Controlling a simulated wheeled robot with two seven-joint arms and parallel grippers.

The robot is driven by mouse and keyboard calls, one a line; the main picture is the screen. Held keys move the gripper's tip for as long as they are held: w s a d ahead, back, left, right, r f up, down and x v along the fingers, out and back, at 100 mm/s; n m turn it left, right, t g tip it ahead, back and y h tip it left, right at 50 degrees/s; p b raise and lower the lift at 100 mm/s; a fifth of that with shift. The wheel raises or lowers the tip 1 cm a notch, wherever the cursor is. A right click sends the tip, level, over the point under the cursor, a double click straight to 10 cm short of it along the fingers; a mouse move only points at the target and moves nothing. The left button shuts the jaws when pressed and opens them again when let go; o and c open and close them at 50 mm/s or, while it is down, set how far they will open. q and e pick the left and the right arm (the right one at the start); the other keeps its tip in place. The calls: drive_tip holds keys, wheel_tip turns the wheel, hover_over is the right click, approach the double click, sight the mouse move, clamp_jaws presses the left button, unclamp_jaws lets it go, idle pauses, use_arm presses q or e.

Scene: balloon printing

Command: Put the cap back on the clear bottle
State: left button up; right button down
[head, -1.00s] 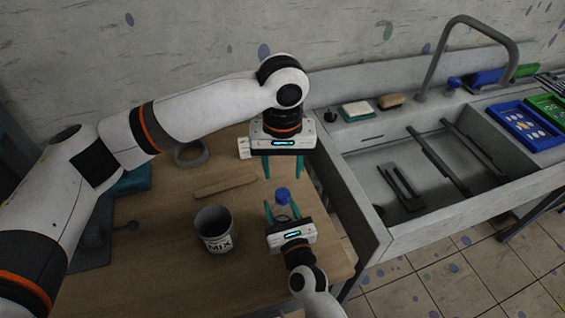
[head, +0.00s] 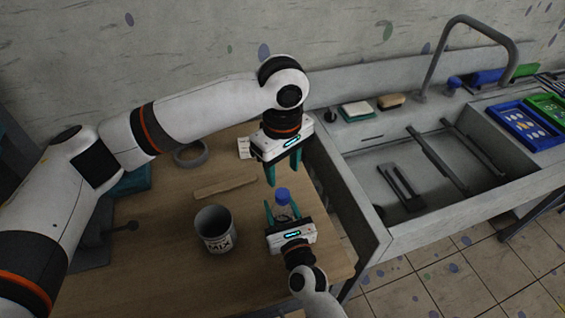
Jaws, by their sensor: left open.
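The clear bottle (head: 283,212) stands upright near the right part of the wooden table. The blue cap (head: 282,194) shows at the top of its neck; how tightly it sits cannot be told. My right gripper (head: 283,210) comes from the front with one finger on each side of the bottle and looks closed on its body. My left gripper (head: 282,173) points down with its fingers spread and empty, just behind and above the cap in the picture. Its fingers look clear of the cap.
A grey MIX cup (head: 216,240) stands left of the bottle. A wooden stick (head: 225,186) and a grey tape ring (head: 190,154) lie behind it. The sink (head: 372,170) borders the table at right. The front left tabletop is clear.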

sight(282, 193)
use_arm(q)
wheel_tip(282, 193, down, 7)
drive_tip(key=shift+f, duration=0.2)
drive_tip(key=shift+c, duration=0.6)
